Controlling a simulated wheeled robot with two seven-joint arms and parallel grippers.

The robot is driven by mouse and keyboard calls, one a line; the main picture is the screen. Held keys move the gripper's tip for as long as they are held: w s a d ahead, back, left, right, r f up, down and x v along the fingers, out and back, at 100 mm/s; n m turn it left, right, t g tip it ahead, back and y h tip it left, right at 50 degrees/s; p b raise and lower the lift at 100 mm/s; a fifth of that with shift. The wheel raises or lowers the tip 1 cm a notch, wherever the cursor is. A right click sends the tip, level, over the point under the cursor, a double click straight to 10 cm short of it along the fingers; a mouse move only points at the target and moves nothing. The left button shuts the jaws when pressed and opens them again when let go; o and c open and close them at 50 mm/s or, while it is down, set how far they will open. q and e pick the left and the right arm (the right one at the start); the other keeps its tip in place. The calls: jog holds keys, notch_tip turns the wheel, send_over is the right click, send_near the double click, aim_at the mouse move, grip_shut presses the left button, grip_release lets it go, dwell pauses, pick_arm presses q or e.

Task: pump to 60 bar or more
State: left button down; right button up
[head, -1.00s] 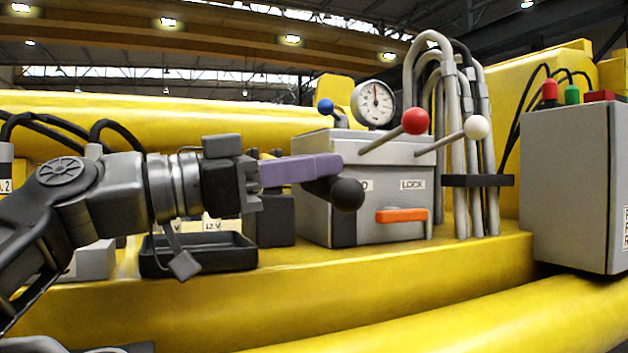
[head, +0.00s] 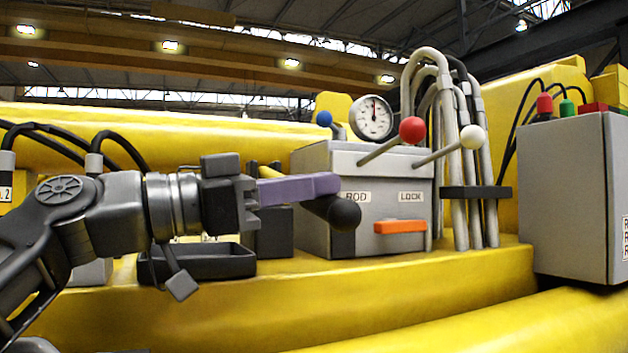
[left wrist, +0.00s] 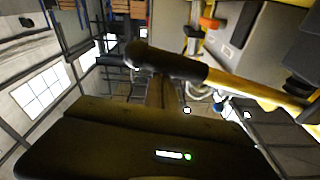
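The pump handle has a black grip and ball end (head: 343,213) in front of the grey control box. Part of its yellow rod (head: 268,170) shows behind my gripper. My left gripper (head: 318,190), with purple fingers, is at the black grip, and one finger overlaps it. The far finger is hidden, so I cannot tell whether it is shut. The left wrist view shows the black grip (left wrist: 175,65) and yellow rod (left wrist: 260,95) crossing close by. My right gripper is out of view.
The grey box (head: 330,158) carries red-ball (head: 412,130) and white-ball (head: 473,137) levers, an orange handle (head: 400,226) and ROD and LOCK labels. A black tray (head: 200,263) lies below my left wrist. Hoses (head: 460,220) and a grey cabinet (head: 570,190) stand right.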

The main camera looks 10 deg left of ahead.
pick_arm(q)
jog(key=s+a+r, duration=0.2)
jog(key=s+a, duration=0.3)
jog(key=a, duration=0.2)
jog(key=shift+s+a+r, duration=0.15)
jog(key=shift+s, duration=0.1)
dwell(2.2)
